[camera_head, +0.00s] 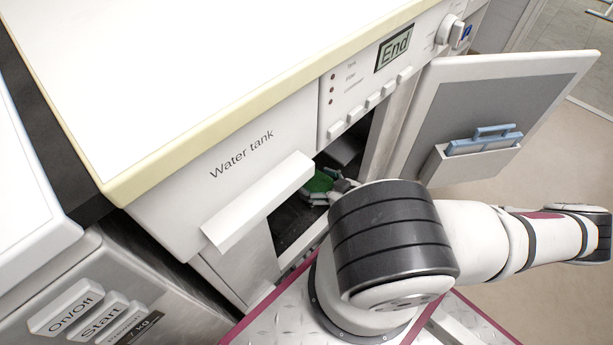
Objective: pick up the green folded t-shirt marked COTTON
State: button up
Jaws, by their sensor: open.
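A small patch of green cloth (319,181) shows inside the dark opening of the white machine, below its control panel. I take it for the folded t-shirt. No COTTON marking can be read on it, and most of it is hidden. My gripper (327,195) reaches into the opening, right at the green cloth's lower right edge. It is small and partly hidden by my arm. Its jaws are open. I cannot tell whether a finger touches the cloth.
The machine's door (410,120) stands open to the right, with a blue item in a holder (484,143) on its inner face. The Water tank drawer handle (258,203) juts out left of the opening. A second machine with On/Off and Start buttons (66,308) stands lower left.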

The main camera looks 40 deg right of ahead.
jog(key=c, duration=1)
jog(key=shift+r, duration=0.1)
